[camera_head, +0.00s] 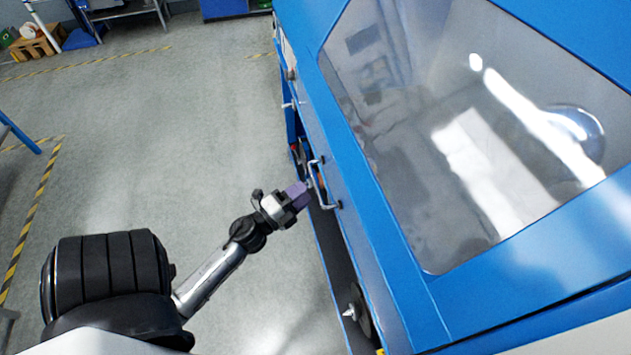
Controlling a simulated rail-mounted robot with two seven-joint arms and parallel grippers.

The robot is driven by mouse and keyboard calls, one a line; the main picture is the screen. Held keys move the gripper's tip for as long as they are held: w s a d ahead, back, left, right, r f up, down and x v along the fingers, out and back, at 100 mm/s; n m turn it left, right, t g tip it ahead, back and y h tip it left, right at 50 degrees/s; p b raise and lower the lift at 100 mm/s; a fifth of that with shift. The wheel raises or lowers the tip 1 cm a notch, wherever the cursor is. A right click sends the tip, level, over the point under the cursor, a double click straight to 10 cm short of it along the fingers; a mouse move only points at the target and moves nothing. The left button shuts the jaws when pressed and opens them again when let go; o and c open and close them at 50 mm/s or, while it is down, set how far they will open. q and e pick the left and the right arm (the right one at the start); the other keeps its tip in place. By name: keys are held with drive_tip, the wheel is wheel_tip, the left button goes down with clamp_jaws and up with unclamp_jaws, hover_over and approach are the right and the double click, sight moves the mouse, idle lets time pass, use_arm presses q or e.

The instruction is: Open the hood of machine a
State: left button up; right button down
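Machine a is the large blue machine on the right, and its hood (385,235) is a blue frame around a big clear window (450,150). A metal bar handle (322,190) is fixed to the hood's left edge. My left gripper (303,190), with purple finger pads, reaches from the lower left to this handle. Its fingertips are at the bar, but whether they are closed around it is too small to tell. The hood looks down or nearly down. A dark gap shows below its edge. My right gripper is out of view.
A pulley wheel (360,312) with a pale knob sits below the hood edge. Small metal fittings (291,104) stick out farther up the machine's side. The grey floor (190,120) left of the machine is clear.

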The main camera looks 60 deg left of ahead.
sight(315, 182)
use_arm(q)
drive_tip(key=shift+x, duration=2.5)
drive_tip(key=shift+a, duration=0.1)
drive_tip(key=shift+c, duration=0.2)
clamp_jaws()
